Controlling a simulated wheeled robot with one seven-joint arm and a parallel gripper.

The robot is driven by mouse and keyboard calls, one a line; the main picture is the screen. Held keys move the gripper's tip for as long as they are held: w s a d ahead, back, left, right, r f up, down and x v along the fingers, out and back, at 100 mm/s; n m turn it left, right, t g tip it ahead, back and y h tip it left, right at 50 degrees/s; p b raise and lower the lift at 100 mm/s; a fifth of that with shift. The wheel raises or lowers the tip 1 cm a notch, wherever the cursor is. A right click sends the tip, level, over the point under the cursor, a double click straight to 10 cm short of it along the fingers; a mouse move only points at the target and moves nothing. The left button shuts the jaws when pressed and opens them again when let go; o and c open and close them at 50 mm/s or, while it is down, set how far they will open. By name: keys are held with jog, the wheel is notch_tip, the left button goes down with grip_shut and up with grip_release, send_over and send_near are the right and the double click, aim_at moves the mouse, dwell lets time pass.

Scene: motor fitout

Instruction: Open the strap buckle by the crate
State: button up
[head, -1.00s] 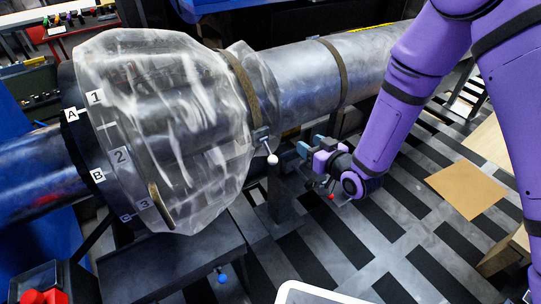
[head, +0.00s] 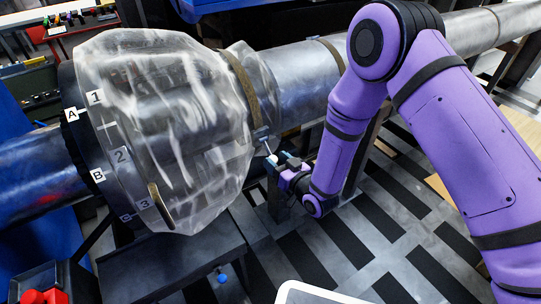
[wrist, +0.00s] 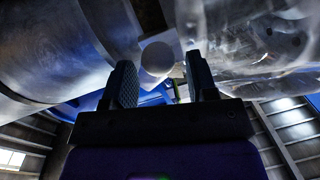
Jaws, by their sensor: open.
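The strap buckle (head: 262,135) is a small metal fitting low on the brown strap (head: 240,82) around the plastic-covered housing. Its lever ends in a white ball knob, which shows in the wrist view (wrist: 157,58). My gripper (head: 275,162) is open at the knob, below the buckle. In the wrist view my two fingers (wrist: 160,76) stand on either side of the knob, with gaps visible. The knob looks just beyond or level with the fingertips; contact is not clear. In the head view the knob is partly hidden by the fingers. I cannot surely tell which object is the crate.
Clear plastic (head: 160,120) wraps the housing beside the buckle. The metal pipe (head: 300,78) runs right, with another strap (head: 334,55). A dark bench (head: 175,262) with a blue-knobbed lever (head: 222,278) is below. Red objects (head: 42,296) are at bottom left.

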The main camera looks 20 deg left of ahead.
aim_at(276, 160)
jog(key=shift+x, duration=1.6)
grip_shut()
